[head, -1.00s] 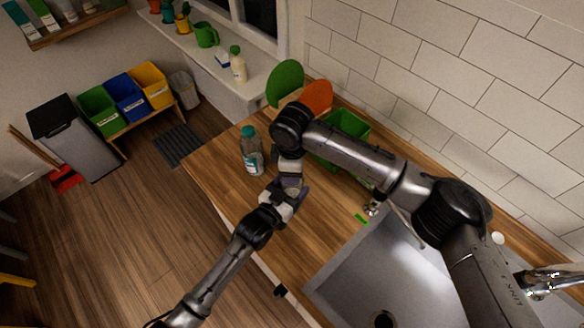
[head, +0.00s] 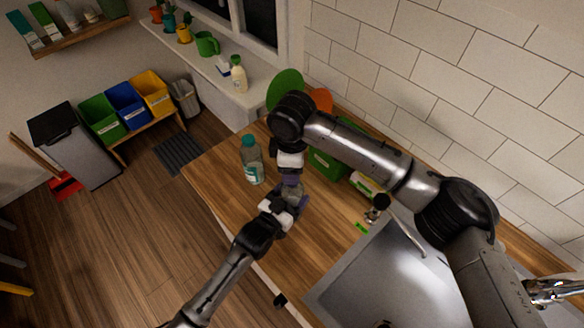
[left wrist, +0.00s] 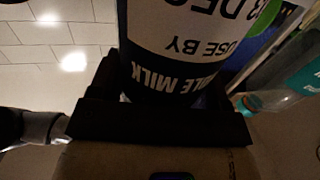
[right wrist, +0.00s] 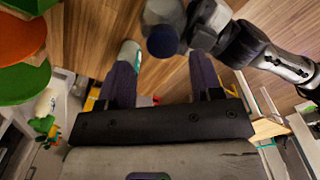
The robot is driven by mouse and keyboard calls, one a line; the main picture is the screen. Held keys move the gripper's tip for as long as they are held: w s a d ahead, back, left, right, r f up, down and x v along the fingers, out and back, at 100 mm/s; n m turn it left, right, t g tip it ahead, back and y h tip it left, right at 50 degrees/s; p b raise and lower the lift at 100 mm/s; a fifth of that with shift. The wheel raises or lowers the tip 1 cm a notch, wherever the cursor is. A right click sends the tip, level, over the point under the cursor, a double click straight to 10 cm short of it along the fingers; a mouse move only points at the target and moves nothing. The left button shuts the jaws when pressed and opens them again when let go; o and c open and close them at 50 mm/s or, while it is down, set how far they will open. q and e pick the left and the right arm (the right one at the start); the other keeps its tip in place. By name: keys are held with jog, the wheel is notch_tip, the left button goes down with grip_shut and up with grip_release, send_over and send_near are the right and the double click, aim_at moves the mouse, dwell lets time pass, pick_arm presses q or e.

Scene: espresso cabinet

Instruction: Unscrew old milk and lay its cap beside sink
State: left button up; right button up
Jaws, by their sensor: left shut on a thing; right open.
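The old milk bottle (left wrist: 175,50), with an upside-down WHOLE MILK and USE BY label, fills the middle of the left wrist view. My left gripper (head: 280,210) is shut on it above the counter. The bottle's dark blue cap (right wrist: 163,41) shows in the right wrist view, just beyond my right fingertips and facing the camera. My right gripper (right wrist: 163,75) is open and empty, its fingers apart near the cap. In the head view my right gripper and arm mostly hide the milk. The sink (head: 400,270) lies at the lower right.
A clear bottle with a teal cap (head: 252,162) stands on the wooden counter (head: 215,180) close to my grippers. A green bin (head: 325,163) and a green board (head: 284,88) stand at the back. Bare counter lies left of the sink.

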aim_at(292, 199)
jog(key=r+m, duration=0.2)
jog(key=m, duration=0.1)
jog(key=r+m, duration=0.1)
jog(key=shift+w+d+m, duration=0.1)
jog(key=shift+d+m, duration=0.2)
jog(key=shift+m, duration=0.1)
jog(key=m, duration=0.4)
jog(key=shift+s+a+f+m, duration=0.1)
jog(key=shift+s+a+m, duration=0.15)
jog(key=shift+m, duration=0.05)
jog(key=m, duration=0.3)
jog(key=shift+f, duration=4)
jog(key=shift+c, duration=0.3)
